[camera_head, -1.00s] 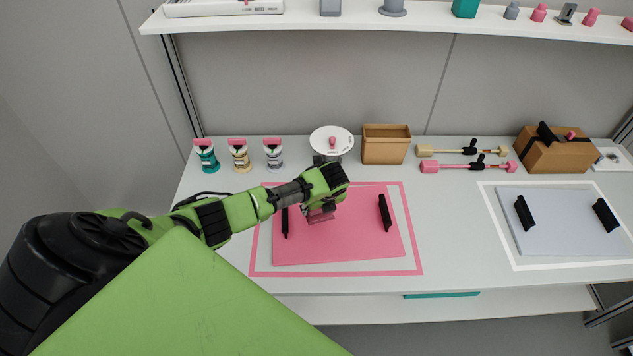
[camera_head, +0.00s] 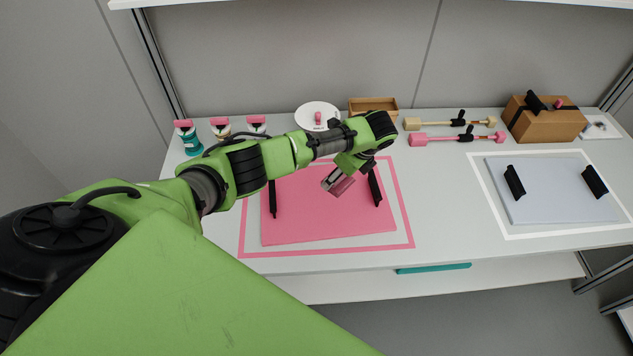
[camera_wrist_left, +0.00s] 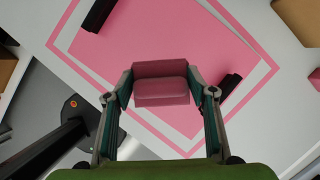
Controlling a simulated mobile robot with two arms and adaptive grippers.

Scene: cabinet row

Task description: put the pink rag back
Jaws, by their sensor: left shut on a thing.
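My left gripper (camera_head: 338,182) reaches in from the left and is above the right part of the pink board. It is shut on a dusky pink, folded, block-like piece, which appears to be the pink rag (camera_wrist_left: 161,84). In the left wrist view the rag fills the gap between both fingers and is clear in outline. In the head view it is small and partly hidden by the gripper. The pink board (camera_head: 310,225) lies flat with two black handles inside a pink outline on the white table. My right gripper is not in view.
A white board (camera_head: 548,205) with two black handles lies at right inside a white outline. Along the back stand several pink-topped canisters (camera_head: 188,140), a white round plate (camera_head: 318,112), an open wooden box (camera_head: 374,102), dumbbell-shaped tools (camera_head: 446,138) and a cardboard box (camera_head: 545,122).

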